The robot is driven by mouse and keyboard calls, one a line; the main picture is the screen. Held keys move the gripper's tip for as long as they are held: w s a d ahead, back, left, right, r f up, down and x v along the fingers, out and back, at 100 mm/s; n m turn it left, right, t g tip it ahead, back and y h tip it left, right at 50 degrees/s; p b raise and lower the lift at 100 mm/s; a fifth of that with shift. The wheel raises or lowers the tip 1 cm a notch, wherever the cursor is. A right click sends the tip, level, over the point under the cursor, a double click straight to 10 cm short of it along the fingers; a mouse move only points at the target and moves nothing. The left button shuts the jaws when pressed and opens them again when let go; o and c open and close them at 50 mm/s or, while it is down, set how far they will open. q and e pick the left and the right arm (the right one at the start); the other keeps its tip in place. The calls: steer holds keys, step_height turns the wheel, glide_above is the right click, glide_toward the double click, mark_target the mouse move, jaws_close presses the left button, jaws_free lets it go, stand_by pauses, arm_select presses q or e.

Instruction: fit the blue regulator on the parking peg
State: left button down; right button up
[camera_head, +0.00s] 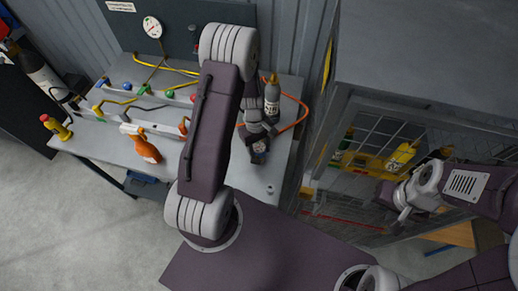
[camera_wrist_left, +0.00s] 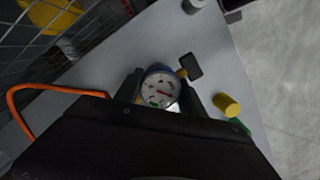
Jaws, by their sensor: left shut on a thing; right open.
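The blue regulator (camera_wrist_left: 150,71) has a round white dial and a dark side knob. In the left wrist view my left gripper (camera_wrist_left: 162,95) is shut on it, one finger on each side. In the head view my left gripper (camera_head: 257,143) is over the right part of the workbench, and the regulator is a small dark shape there. A short grey stub (camera_head: 270,188), perhaps the parking peg, stands near the front right of the bench, apart from the regulator. A grey stub also shows in the wrist view (camera_wrist_left: 193,5). My right gripper (camera_head: 403,207) is open and empty.
A grey bottle (camera_head: 272,100) and an orange hose (camera_head: 303,118) are close to my left gripper. A mesh cabinet (camera_head: 375,145) stands to the right. The bench's front right is mostly clear.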

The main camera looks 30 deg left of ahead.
arm_select(q)
steer(key=c, duration=0.6)
jaws_free()
steer(key=r, duration=0.6)
steer(key=a+r, duration=0.1)
steer(key=r, duration=0.2)
steer(key=shift+w+a, duration=0.1)
steer(key=shift+w, duration=0.25)
